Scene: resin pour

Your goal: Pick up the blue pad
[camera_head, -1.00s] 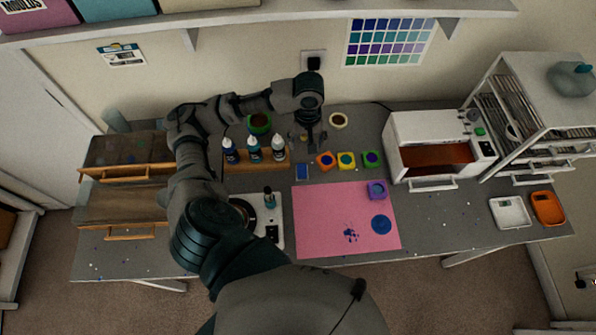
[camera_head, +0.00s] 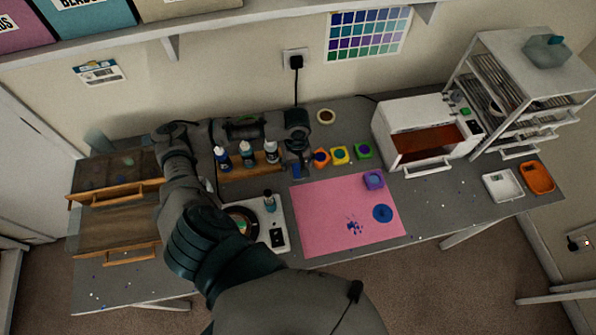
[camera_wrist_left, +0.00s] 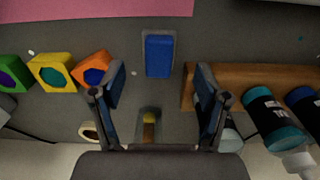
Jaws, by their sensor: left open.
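The blue pad (camera_wrist_left: 159,56) is a small blue rectangle in a dark grey tray, lying on the grey bench. In the wrist view it sits ahead of my left gripper (camera_wrist_left: 160,84), centred between the two spread fingers and apart from both. My left gripper is open and empty. In the head view the left gripper (camera_head: 298,163) hangs over the pad's place and hides most of it. My right gripper is in neither view.
A wooden rack (camera_wrist_left: 225,75) of dropper bottles stands close to one finger. The orange (camera_wrist_left: 91,70), yellow and green moulds are on the other side. The pink mat (camera_head: 325,232) lies in front. A white oven (camera_head: 405,118) stands to the right.

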